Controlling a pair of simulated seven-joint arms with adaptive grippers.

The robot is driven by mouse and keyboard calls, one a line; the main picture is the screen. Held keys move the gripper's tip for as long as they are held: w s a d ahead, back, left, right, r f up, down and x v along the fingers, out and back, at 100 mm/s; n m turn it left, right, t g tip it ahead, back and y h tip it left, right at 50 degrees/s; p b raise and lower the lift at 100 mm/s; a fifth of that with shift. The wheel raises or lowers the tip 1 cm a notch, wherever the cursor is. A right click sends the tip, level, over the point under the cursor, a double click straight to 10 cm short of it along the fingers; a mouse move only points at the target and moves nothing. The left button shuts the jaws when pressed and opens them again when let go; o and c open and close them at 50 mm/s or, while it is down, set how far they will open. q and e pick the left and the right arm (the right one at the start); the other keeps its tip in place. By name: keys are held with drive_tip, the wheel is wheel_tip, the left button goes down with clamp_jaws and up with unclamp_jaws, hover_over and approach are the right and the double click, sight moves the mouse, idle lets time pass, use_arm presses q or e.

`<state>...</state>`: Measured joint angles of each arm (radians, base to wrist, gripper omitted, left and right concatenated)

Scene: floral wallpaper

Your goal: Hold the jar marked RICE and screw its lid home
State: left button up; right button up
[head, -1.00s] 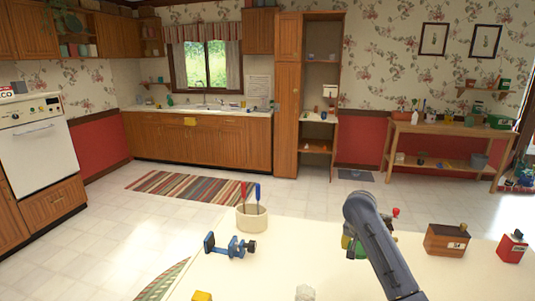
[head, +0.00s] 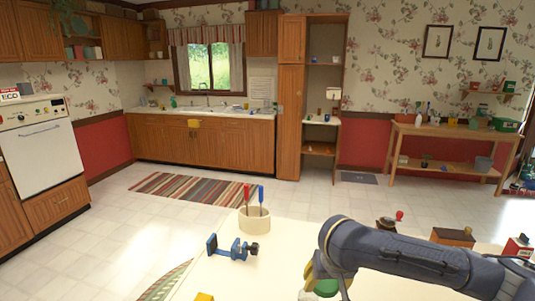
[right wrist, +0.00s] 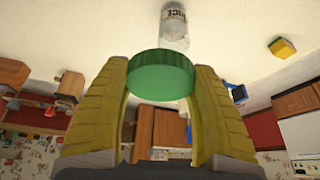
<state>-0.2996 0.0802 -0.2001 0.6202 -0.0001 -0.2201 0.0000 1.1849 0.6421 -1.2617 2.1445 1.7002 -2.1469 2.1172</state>
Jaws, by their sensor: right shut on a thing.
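My right gripper (head: 318,278) comes in from the right in the head view and is shut on a green lid (head: 327,288). In the right wrist view, the yellow fingers (right wrist: 162,68) grip the lid (right wrist: 162,78) on both sides. A clear jar (right wrist: 173,28) with dark lettering on its label stands beyond the lid, which overlaps it in that view. The jar's top also shows at the bottom edge of the head view (head: 306,295), just left of the lid. I cannot tell whether lid and jar touch. My left gripper is out of view.
A cream holder (head: 254,220) with a red and a blue tool stands at the table's back edge. A blue clamp-like tool (head: 236,249) lies before it. A yellow block (head: 204,297) is at the front left. A wooden box (head: 452,236) and a red box (head: 518,247) stand at right.

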drive_tip(key=s+d, duration=0.2)
drive_tip(key=d, duration=0.1)
drive_tip(key=shift+w+d+r, duration=0.4)
drive_tip(key=shift+d+r, duration=0.15)
drive_tip(key=shift+r, duration=0.05)
drive_tip(key=shift+w+d+r, duration=0.35)
drive_tip(key=shift+d+r, duration=0.2)
drive_tip(key=shift+r, duration=0.05)
